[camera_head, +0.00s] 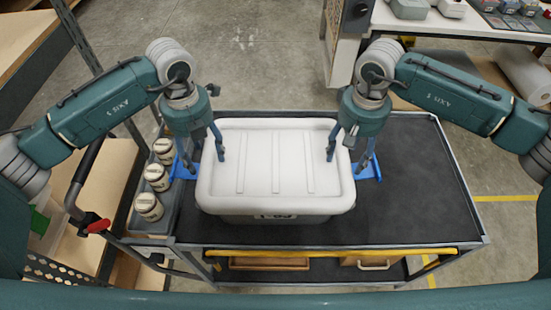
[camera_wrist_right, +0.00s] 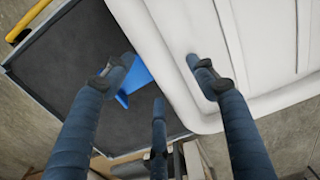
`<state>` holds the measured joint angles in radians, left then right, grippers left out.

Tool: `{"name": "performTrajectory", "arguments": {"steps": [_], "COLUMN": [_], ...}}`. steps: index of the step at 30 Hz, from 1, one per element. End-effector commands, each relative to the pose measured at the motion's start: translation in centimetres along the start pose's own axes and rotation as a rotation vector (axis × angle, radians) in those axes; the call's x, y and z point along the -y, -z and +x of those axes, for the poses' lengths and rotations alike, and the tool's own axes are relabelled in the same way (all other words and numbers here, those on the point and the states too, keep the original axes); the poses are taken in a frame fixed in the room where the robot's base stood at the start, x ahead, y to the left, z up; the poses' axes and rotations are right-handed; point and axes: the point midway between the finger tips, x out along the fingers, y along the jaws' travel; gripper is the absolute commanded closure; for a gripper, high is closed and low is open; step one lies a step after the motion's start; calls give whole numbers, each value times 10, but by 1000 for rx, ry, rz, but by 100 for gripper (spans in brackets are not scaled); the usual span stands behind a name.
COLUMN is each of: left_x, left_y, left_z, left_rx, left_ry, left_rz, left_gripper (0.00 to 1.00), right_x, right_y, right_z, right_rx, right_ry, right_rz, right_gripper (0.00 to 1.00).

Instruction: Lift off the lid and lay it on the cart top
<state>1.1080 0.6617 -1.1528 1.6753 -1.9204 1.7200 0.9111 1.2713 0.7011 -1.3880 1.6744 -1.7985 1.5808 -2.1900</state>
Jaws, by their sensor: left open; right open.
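A box with a white ribbed lid (camera_head: 275,170) stands on the left part of the dark cart top (camera_head: 410,190). The lid is on the box and also fills the right of the right wrist view (camera_wrist_right: 270,50). Blue latches stick out at both sides, one on the left (camera_head: 183,168) and one on the right (camera_head: 369,168). My left gripper (camera_head: 206,165) is open at the lid's left edge. My right gripper (camera_head: 350,158) is open at the right edge, its fingers on either side of the rim; whether they touch it I cannot tell. The right latch (camera_wrist_right: 133,80) shows between its fingers.
Several lidded jars (camera_head: 157,178) stand in a tray on the cart's left side. The cart top right of the box is bare. A yellow bar (camera_head: 330,252) runs along the cart's front edge. A bench with containers (camera_head: 450,15) is at the back right.

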Motion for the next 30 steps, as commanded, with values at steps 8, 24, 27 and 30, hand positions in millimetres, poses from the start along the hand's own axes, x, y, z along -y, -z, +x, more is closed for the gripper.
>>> {"name": "performTrajectory", "arguments": {"steps": [8,24,27,30], "left_x": [0,0,0,0], "left_y": [0,0,0,0], "left_z": [0,-15,-27,-39], "left_rx": [0,0,0,0], "left_ry": [0,0,0,0], "left_rz": [0,0,0,0], "left_gripper": [85,100,100,100], "right_x": [0,0,0,0], "right_y": [0,0,0,0], "right_z": [0,-16,-27,-39], "right_rx": [0,-1,-1,-1], "right_ry": [0,0,0,0], "right_rz": [0,0,0,0], "right_gripper": [85,100,100,100]}}
